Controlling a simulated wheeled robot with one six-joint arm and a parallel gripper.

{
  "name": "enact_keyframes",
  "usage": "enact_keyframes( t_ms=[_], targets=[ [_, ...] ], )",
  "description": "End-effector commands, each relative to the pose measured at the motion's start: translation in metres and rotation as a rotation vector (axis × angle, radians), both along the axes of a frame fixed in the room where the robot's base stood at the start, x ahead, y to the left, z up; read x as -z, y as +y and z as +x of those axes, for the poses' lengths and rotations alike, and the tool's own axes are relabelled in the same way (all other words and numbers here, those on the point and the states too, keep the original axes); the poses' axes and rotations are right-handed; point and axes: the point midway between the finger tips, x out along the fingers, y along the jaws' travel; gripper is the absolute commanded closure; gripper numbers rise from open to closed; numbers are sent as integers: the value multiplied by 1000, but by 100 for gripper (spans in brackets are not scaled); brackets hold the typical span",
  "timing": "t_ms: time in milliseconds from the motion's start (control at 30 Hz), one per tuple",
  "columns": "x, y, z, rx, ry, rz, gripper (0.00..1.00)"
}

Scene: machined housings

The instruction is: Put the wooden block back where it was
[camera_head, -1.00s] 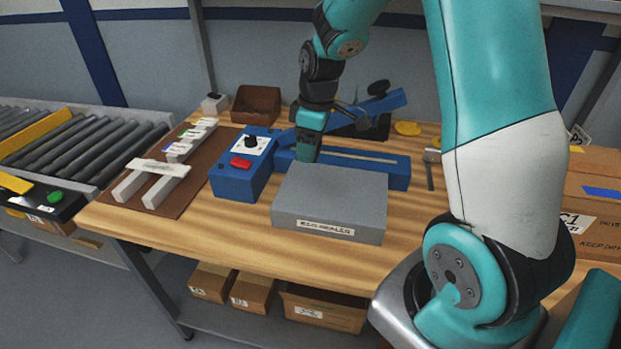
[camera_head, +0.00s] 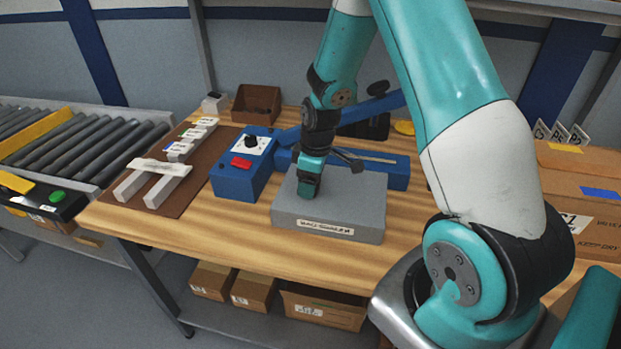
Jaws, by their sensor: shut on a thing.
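My gripper (camera_head: 308,190) points down over the left part of the grey block-shaped platform (camera_head: 355,208) of the sealer. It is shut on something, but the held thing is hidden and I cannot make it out. I cannot tell whether the tip touches the platform top or hangs just above it. No wooden block shows clearly in this view. The wooden table (camera_head: 205,232) bears the sealer.
The blue control box (camera_head: 233,186) with a red switch stands left of the platform, beside the sealer's blue base (camera_head: 400,172). White parts (camera_head: 163,170) lie on a brown mat further left. A brown bin (camera_head: 256,103) stands behind. Cartons (camera_head: 590,190) stand at right. The front tabletop is clear.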

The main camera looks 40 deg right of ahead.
Motion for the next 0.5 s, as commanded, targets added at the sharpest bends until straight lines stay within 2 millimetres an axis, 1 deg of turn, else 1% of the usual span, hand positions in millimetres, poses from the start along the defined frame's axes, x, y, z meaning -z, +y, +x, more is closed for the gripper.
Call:
enact_keyframes(
  t_ms=[33,67,100,133,167,400,500],
  targets=[
    [3,0,0,0,0,0,48],
    [2,0,0,0,0,0,19],
    [2,0,0,0,0,0,10],
    [2,0,0,0,0,0,3],
    [2,0,0,0,0,0,1],
    [1,0,0,0,0,0,1],
    [-5,0,0,0,-1,0,1]
  ],
)
